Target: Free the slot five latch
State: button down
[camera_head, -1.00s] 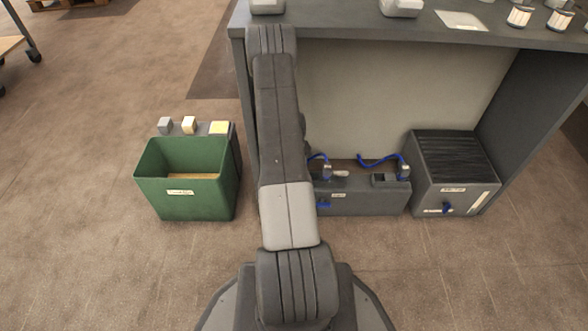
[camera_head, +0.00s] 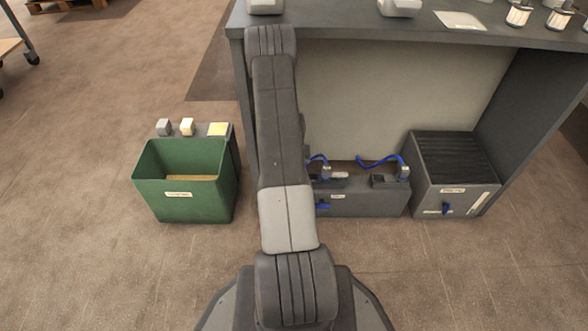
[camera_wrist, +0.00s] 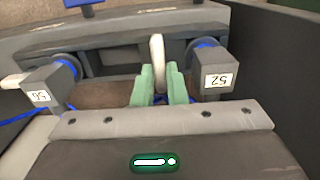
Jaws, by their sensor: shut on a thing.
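In the wrist view, my gripper (camera_wrist: 160,82) has two green fingers closed around a pale upright lever (camera_wrist: 157,48), taken as the latch. The lever rises above the fingertips. A bit of blue shows low between the fingers. A grey block with a dark-on-white label (camera_wrist: 217,80) stands to the right of the fingers. Another labelled block (camera_wrist: 42,96) stands to the left. I cannot read either label as slot five for certain. In the head view my arm hides the gripper and the lever.
In the head view, a low grey unit (camera_head: 365,203) with blue hoses sits under the bench (camera_head: 400,32). A dark ribbed box (camera_head: 458,198) stands to its right. A green bin (camera_head: 180,200) stands on the floor at left. The floor in front is clear.

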jog(key=c, duration=1.5)
grip_release()
jog(key=shift+o, duration=0.2)
notch_tip(320, 180, up, 14)
jog(key=p, duration=0.4)
jog(key=shift+p, duration=0.35)
jog(key=shift+f, duration=0.2)
notch_tip(320, 180, down, 14)
jog(key=b, duration=0.4)
jog(key=shift+r+b, duration=0.2)
jog(key=shift+b, duration=0.15)
